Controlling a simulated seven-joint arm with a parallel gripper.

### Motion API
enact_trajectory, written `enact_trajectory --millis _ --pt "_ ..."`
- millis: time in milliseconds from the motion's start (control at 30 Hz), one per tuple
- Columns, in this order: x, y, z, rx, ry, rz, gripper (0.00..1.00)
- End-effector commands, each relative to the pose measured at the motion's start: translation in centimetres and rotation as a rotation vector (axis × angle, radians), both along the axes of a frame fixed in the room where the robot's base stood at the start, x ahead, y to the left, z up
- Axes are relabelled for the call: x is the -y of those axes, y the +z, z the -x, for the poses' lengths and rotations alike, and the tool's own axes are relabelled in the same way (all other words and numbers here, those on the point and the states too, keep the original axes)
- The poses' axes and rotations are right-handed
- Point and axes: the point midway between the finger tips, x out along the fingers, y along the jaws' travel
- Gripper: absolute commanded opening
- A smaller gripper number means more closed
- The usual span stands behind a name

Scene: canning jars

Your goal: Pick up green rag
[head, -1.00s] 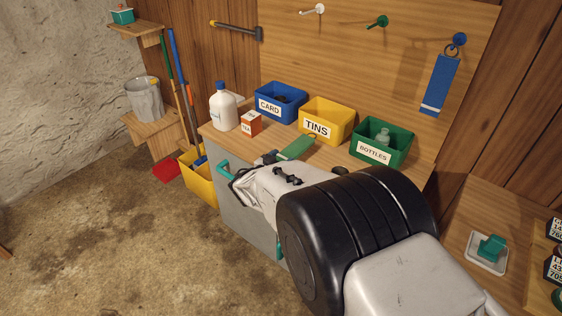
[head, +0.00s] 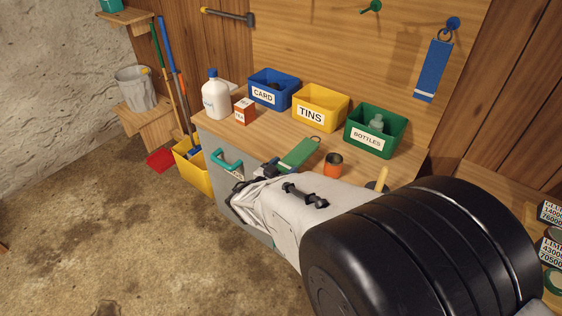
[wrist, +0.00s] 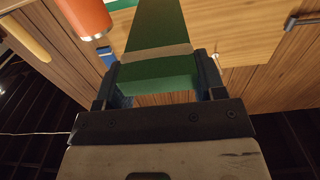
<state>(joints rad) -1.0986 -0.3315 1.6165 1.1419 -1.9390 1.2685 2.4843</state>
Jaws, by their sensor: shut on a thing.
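The green rag (head: 300,153), a flat strip with a tan band and a ring at its far end, shows over the worktop in the head view. In the wrist view the rag (wrist: 156,32) runs away from me between the two fingers. My gripper (wrist: 160,80) is shut on the near end of the rag, below the tan band. In the head view my gripper (head: 270,168) is partly hidden by my wrist at the worktop's front edge. I cannot tell whether the rag's far end touches the worktop.
An orange tin (head: 333,165) stands right of the rag. Behind are the blue CARD bin (head: 263,96), yellow TINS bin (head: 311,114) and green BOTTLES bin (head: 366,138). A white bottle (head: 215,100) and tea box (head: 244,112) stand left. A blue rag (head: 433,70) hangs on a peg.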

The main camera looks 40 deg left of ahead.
Motion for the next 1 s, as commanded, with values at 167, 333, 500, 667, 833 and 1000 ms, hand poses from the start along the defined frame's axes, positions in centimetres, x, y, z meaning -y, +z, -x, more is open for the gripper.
enact_trajectory --millis 167,333,500,667,833,1000 --pt "1.2 0.2 1.1 0.0 0.001 0.0 0.4" --pt "1.9 0.2 1.6 -0.001 0.001 0.001 0.4" --pt "2.2 0.3 1.9 0.0 0.001 0.001 0.4" --pt "2.3 0.3 1.9 0.0 0.001 0.001 0.4" --pt "2.3 0.3 1.9 0.0 0.001 0.001 0.4" --pt "2.3 0.3 1.9 0.0 0.001 0.001 0.4"
